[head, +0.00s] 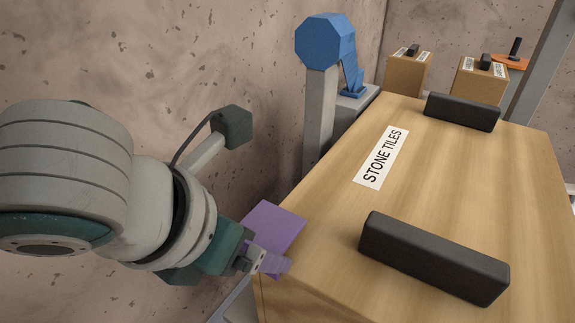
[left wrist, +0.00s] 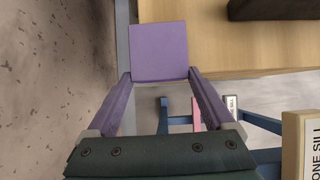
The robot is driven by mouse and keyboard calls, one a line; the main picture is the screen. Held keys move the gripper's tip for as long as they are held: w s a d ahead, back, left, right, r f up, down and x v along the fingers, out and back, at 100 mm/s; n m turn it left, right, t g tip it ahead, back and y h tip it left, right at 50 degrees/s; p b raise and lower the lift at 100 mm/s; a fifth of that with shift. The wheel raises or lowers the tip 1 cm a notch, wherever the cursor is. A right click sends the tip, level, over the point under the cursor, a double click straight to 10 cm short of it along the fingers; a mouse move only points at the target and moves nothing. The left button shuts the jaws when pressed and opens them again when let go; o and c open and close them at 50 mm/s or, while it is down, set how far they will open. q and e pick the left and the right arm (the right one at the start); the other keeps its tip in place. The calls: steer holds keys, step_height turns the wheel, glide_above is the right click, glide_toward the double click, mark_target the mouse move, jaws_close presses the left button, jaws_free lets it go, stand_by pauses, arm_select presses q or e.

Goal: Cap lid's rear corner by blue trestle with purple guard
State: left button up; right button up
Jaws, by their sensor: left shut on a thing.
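The wooden lid (head: 460,180) fills the right of the head view, with a STONE TILES label and two dark bars on top. Its edge also shows in the left wrist view (left wrist: 210,35). My left gripper (head: 262,262) is shut on the purple guard (head: 275,224) at the lid's near left corner. In the left wrist view the guard's flat square face (left wrist: 158,50) lies between the fingertips and overlaps the lid's edge; I cannot tell whether they touch. Blue trestle bars (left wrist: 262,122) show below the lid in that view. My right gripper is out of view.
A rough stone wall (head: 220,60) stands close on the left. A blue jointed part on a grey post (head: 320,110) rises beside the lid's far left edge. Two labelled boxes (head: 408,75) (head: 480,85) and an orange disc (head: 512,63) stand at the back. A pink bar (left wrist: 196,115) is below.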

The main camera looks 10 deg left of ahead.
arm_select(q)
steer(key=shift+f, duration=0.5)
steer(key=o, duration=1)
steer(key=shift+o, duration=0.4)
